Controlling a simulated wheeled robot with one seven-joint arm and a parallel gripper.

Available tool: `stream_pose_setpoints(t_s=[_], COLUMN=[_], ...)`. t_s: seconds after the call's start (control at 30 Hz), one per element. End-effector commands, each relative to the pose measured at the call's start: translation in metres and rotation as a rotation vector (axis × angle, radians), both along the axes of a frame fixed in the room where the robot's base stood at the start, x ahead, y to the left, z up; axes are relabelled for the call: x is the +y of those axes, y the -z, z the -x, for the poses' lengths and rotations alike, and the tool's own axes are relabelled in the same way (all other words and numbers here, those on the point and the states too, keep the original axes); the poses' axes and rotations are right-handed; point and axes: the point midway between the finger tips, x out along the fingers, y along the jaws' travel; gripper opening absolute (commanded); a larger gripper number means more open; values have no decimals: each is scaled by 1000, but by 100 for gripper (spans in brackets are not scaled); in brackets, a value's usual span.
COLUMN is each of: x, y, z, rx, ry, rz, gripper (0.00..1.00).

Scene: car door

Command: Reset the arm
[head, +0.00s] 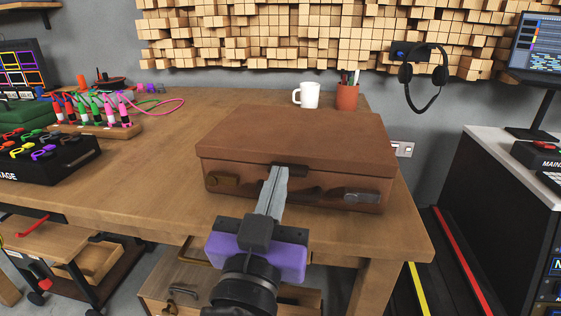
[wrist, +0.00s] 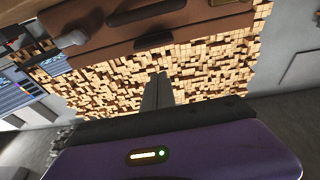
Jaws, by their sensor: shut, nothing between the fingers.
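My gripper (head: 278,176) is in the middle of the head view, with its purple body low and its grey fingers pointing away from me. The fingers are together and empty. Their tips overlap the front of a closed brown suitcase (head: 296,140) near its handle; I cannot tell whether they touch it. In the wrist view my gripper (wrist: 159,76) shows its fingers together, with the suitcase (wrist: 120,28) across the top of the picture. Part of the suitcase front is hidden behind the fingers.
The suitcase stands on a wooden table (head: 150,160). A white mug (head: 307,95) and a pen cup (head: 347,96) stand behind it. Coloured cables and a black box (head: 45,155) are at the left. Headphones (head: 424,75) hang on the wall. Open space lies in front of the table.

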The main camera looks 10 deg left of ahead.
Motion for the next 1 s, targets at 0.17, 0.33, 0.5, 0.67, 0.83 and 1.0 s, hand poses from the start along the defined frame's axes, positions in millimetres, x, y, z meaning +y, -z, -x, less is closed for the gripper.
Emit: stream_pose_setpoints(t_s=[0.17, 0.33, 0.5, 0.67, 0.83, 1.0], x=[3, 3, 19, 52, 56, 36], y=[9, 13, 6, 2, 37, 83], z=[28, 41, 46, 58, 73, 91], rx=[0, -3, -34, -88, -97, -76], ry=[-1, 2, -48, -213, -348, -438], rz=[0, 3, 68, 143, 224, 271], gripper=[0, 0, 0, 0, 0, 0])
